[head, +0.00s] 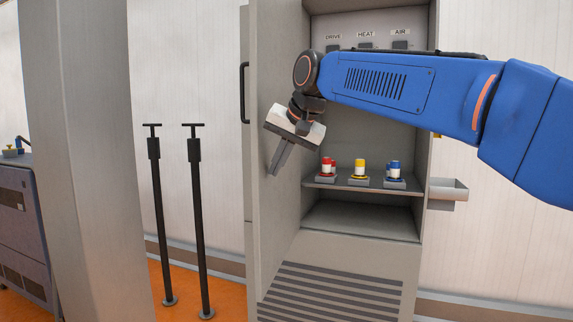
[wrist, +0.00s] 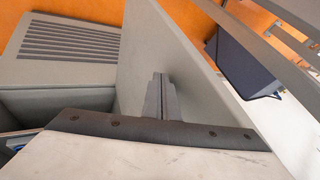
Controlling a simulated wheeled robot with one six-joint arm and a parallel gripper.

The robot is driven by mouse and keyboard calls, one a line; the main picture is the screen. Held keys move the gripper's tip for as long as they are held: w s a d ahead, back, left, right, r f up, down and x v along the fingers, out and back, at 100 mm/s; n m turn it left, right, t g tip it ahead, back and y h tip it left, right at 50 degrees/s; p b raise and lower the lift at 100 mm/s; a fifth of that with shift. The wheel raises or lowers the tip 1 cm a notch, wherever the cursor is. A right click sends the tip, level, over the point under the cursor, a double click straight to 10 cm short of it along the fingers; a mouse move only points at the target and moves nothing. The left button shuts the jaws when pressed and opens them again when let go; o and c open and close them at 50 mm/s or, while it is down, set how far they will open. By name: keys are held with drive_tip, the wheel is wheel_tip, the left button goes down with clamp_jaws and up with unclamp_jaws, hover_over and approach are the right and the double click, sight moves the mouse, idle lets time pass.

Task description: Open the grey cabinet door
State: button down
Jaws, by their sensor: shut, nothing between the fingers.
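The grey cabinet door (head: 268,215) stands wide open, swung out on the left side of the cabinet (head: 330,263). Its black bar handle (head: 244,93) shows at the door's left edge. My gripper (head: 274,172) is shut and empty, tilted down at the inner face of the door. In the wrist view the closed fingers (wrist: 160,78) lie against or very close to the door panel (wrist: 150,45); I cannot tell if they touch. The handle is not visible in the wrist view.
Inside, a shelf (head: 345,187) holds red (head: 327,168), yellow (head: 360,168) and blue (head: 395,170) capped items. Labelled DRIVE, HEAT and AIR fittings are above. Two black posts (head: 200,230) stand left, beside a grey column (head: 80,150). A small tray (head: 447,194) is at right.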

drive_tip(key=shift+a, duration=0.2)
drive_tip(key=w+a, duration=0.2)
drive_tip(key=a, duration=0.8)
drive_tip(key=shift+w+a, duration=0.2)
drive_tip(key=shift+a, duration=0.1)
drive_tip(key=shift+d, duration=0.1)
